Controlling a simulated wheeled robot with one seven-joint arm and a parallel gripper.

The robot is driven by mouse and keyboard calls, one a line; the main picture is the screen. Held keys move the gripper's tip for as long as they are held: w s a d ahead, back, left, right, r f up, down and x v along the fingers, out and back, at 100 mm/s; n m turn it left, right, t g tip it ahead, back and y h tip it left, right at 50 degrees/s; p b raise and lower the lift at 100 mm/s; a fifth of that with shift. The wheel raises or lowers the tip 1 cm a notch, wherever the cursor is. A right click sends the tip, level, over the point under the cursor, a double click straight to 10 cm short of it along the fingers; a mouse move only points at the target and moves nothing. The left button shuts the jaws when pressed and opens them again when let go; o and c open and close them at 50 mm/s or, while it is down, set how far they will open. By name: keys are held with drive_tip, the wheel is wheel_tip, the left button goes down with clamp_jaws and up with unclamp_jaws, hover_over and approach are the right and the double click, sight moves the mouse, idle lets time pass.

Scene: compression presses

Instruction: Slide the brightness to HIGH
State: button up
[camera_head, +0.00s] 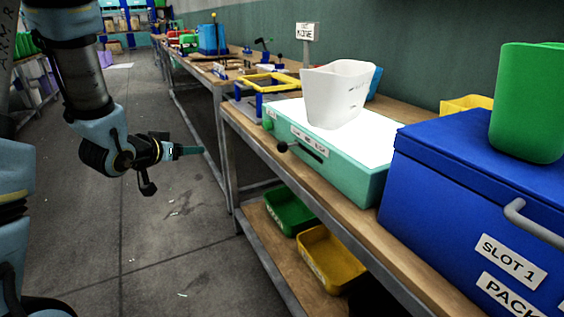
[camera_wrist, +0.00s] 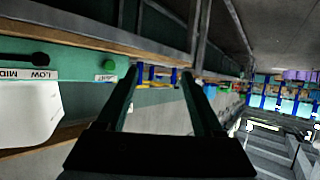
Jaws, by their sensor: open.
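A teal light box (camera_head: 340,176) with a glowing white top stands on the workbench in the head view. A black slider knob (camera_head: 282,147) sits at the left end of the dark slot on its front. In the wrist view, which is upside down, the knob (camera_wrist: 40,59) is beside the LOW mark on the label strip (camera_wrist: 30,74); MID is partly visible there and HIGH is out of frame. My gripper (camera_head: 188,151) is open and empty, over the aisle to the left of the box and apart from it. Its two fingers (camera_wrist: 160,80) show in the wrist view.
A white container (camera_head: 338,94) stands on the box's lit top. A green button (camera_head: 268,123) is left of the slider. A blue chest (camera_head: 440,187) with a green cup (camera_head: 526,103) adjoins on the right. Green (camera_head: 288,211) and yellow (camera_head: 330,259) bins sit below.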

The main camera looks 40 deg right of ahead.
drive_tip(key=s+d+f+m+g+h+b, duration=0.2)
drive_tip(key=s+d+m+g+h, duration=0.15)
drive_tip(key=s+d, duration=0.35)
drive_tip(key=m+g+h+b, duration=0.1)
drive_tip(key=m+g+h, duration=0.1)
drive_tip(key=g+h, duration=0.2)
approach(278, 148)
drive_tip(key=d, duration=1.1)
drive_tip(key=shift+w+d+f+p, duration=0.15)
drive_tip(key=shift+w+d+p, duration=0.1)
drive_tip(key=shift+w+p, duration=0.15)
clamp_jaws()
